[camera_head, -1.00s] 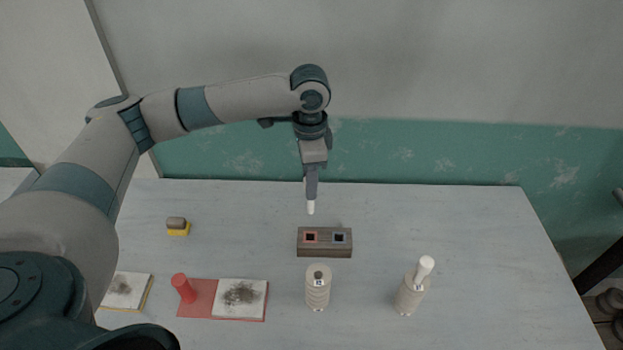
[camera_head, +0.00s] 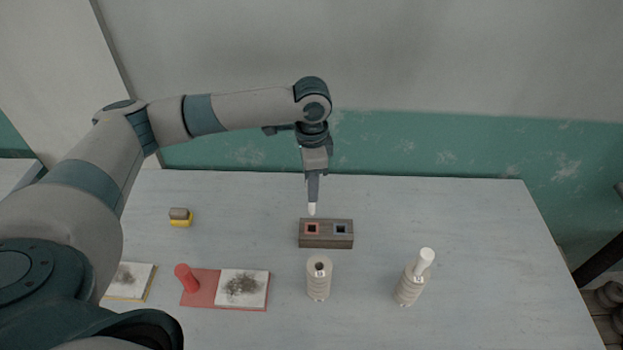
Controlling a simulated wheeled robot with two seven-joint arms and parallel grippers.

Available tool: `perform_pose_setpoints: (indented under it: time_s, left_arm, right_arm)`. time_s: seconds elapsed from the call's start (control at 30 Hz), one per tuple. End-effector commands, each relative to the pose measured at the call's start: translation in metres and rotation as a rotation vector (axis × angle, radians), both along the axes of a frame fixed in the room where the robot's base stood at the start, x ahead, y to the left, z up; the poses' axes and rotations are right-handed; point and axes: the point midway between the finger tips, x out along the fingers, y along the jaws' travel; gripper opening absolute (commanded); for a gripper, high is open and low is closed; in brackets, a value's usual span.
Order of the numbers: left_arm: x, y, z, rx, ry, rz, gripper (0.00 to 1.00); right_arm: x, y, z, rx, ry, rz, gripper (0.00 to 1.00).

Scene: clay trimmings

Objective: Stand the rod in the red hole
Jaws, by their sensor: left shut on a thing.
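A dark wooden block (camera_head: 326,241) lies on the table with two square holes in its top. The red-rimmed hole (camera_head: 312,229) is on the left and the blue-rimmed hole (camera_head: 341,230) is on the right. My left gripper (camera_head: 313,199) points down and is shut on a white rod (camera_head: 312,209). Only the rod's lower end shows below the fingers. The rod looks upright, and its tip appears just above or behind the red hole in the picture; I cannot tell its exact height. My right gripper is not in view.
Another bottle with a white top (camera_head: 410,284) stands to the right. A red cylinder (camera_head: 187,278), a red book or pad (camera_head: 202,294) and a yellow-based sponge (camera_head: 181,219) are on the left.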

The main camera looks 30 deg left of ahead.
Motion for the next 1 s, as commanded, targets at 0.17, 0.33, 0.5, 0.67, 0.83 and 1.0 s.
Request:
perform_pose_setpoints:
  time_s: [0.17, 0.33, 0.5, 0.67, 0.83, 1.0]
  left_arm:
    - [0.000, 0.000, -0.012, -0.001, 0.001, 0.001, 0.00]
    - [0.000, 0.000, -0.018, 0.000, 0.000, 0.000, 0.00]
    - [0.000, 0.000, -0.019, 0.000, 0.000, 0.000, 0.00]
    - [0.000, 0.000, -0.019, 0.000, 0.000, 0.000, 0.00]
    - [0.000, 0.000, -0.019, 0.000, 0.000, 0.000, 0.00]
    - [0.000, 0.000, -0.018, 0.000, 0.000, 0.000, 0.00]
  right_arm:
    - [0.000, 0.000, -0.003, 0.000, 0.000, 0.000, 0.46]
    - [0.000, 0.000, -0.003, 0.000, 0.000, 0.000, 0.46]
    - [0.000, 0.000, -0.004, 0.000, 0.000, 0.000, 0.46]
    - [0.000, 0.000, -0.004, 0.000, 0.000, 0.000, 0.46]
    - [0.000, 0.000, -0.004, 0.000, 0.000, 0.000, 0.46]
    - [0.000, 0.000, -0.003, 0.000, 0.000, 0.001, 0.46]
